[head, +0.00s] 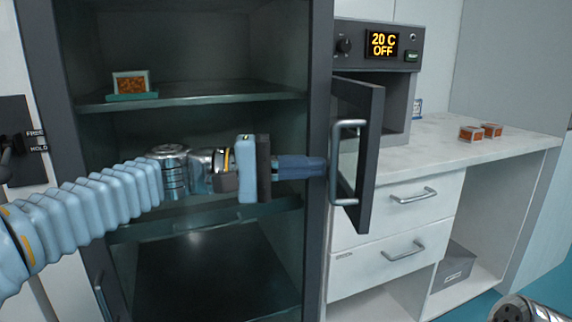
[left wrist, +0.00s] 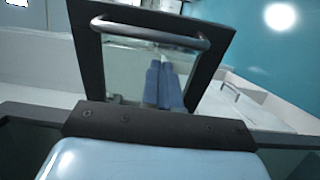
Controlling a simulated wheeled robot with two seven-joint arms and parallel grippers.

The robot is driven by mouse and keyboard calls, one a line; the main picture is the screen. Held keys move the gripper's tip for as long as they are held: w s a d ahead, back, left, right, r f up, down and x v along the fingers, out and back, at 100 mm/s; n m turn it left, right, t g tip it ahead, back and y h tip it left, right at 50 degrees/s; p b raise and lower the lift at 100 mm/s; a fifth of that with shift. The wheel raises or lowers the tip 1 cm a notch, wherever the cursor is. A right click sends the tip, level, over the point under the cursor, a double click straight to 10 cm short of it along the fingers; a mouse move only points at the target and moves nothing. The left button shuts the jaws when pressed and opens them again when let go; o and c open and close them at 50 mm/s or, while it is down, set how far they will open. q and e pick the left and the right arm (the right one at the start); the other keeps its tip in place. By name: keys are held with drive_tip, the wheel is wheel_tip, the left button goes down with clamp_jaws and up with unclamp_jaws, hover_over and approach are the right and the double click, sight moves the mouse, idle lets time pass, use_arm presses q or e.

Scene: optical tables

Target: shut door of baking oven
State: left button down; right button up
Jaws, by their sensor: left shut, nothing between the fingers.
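The baking oven (head: 400,85) stands on the white counter, its display reading 20 C OFF. Its dark-framed door (head: 372,150) stands open, swung out toward me, with a metal bar handle (head: 336,165) on its face. My left gripper (head: 322,167) is shut and empty, its blue fingers pointing right at the door beside the handle. In the left wrist view the fingers (left wrist: 165,72) are in front of the door's glass, and the handle (left wrist: 150,33) crosses above them. I cannot tell whether the tips touch the door.
A tall dark cabinet (head: 320,70) with shelves stands open behind my left arm, close to the oven door. A small framed sample (head: 131,84) sits on its upper shelf. Small orange-topped boxes (head: 480,132) lie on the counter (head: 440,150), right of the oven. Drawers (head: 400,212) are below.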

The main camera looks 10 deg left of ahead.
sight(353, 165)
use_arm(q)
drive_tip(key=shift+x, duration=2.15)
